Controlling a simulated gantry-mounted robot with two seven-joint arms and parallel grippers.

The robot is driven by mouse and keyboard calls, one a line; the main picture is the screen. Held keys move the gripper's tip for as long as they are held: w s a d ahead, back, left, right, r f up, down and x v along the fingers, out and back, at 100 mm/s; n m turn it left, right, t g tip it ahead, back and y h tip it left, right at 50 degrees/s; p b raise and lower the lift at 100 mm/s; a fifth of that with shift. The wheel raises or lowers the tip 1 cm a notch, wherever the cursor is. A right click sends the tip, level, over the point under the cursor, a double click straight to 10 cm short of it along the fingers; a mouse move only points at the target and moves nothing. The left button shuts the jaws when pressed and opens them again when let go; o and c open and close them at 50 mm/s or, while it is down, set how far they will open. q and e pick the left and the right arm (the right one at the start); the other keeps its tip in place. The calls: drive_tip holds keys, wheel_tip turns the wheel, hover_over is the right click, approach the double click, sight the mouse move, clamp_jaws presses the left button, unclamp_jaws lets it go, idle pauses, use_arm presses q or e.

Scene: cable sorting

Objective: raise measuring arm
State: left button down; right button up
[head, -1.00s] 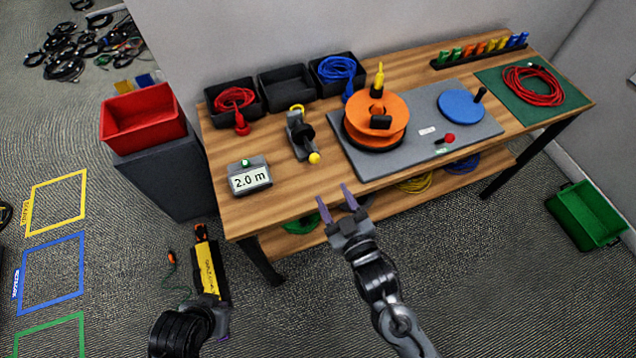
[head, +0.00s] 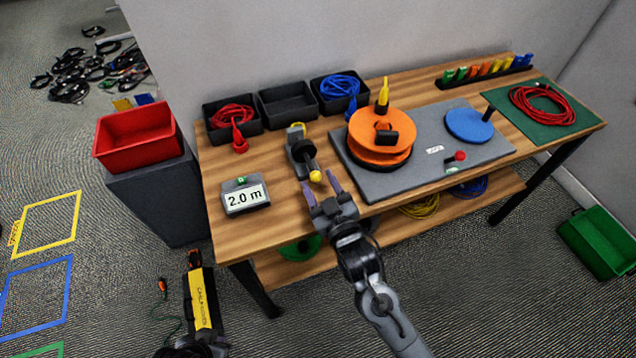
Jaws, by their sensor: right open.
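The measuring arm seems to be the dark lever with a yellow ball tip (head: 315,176) on the grey measuring device (head: 299,150), near the table's front. The lever lies low, its ball toward the front edge. My right gripper (head: 320,190) is open, its two purple fingertips just in front of and beside the yellow ball. I cannot tell whether they touch it. A display (head: 245,198) reading 2.0 m stands left of the device.
An orange reel (head: 375,152) and a blue disc (head: 468,125) sit on a grey plate right of the device. A red bin (head: 135,140) is at the left. The wood between display and device is clear.

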drive_tip(key=shift+w+a, duration=0.25)
drive_tip(key=shift+w, duration=0.45)
clamp_jaws()
